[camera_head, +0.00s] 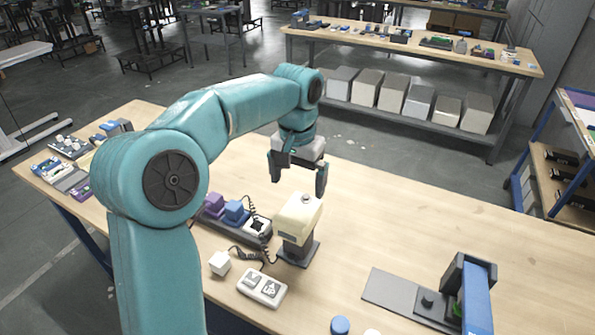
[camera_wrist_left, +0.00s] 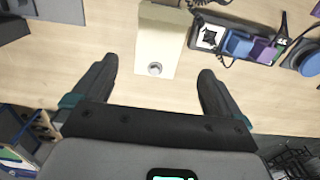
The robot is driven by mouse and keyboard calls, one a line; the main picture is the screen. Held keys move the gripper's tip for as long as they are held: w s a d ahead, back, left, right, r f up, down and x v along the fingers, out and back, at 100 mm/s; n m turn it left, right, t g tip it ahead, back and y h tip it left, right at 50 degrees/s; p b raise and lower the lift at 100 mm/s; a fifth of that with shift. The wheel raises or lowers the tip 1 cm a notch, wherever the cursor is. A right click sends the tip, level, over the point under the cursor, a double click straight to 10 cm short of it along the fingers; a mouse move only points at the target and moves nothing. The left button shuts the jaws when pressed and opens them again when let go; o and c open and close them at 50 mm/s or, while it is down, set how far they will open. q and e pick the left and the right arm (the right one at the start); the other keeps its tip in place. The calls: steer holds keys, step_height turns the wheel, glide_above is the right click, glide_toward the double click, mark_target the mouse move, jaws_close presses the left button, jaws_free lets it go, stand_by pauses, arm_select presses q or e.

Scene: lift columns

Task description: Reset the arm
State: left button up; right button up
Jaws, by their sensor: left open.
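My left arm comes in from the left over the wooden table (camera_head: 410,215). My left gripper (camera_head: 297,183) is open and points down, with nothing between its fingers. It hangs above the table, behind a cream-coloured block-shaped device (camera_head: 299,218) on a dark stand. In the left wrist view my left gripper (camera_wrist_left: 157,85) shows both fingers spread apart. The cream device (camera_wrist_left: 158,55) stands beyond the fingertips there, with a round knob on its face. My right gripper is in neither view.
A white two-button box (camera_head: 262,287), a white cube (camera_head: 220,263) and a dark tray with purple and blue blocks (camera_head: 233,213) lie near the device. A blue-and-black fixture (camera_head: 470,290) stands at the right. The table's right part is mostly clear.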

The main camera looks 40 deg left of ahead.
arm_select(q)
steer(key=shift+r, duration=1)
steer(key=shift+s+f, duration=0.1)
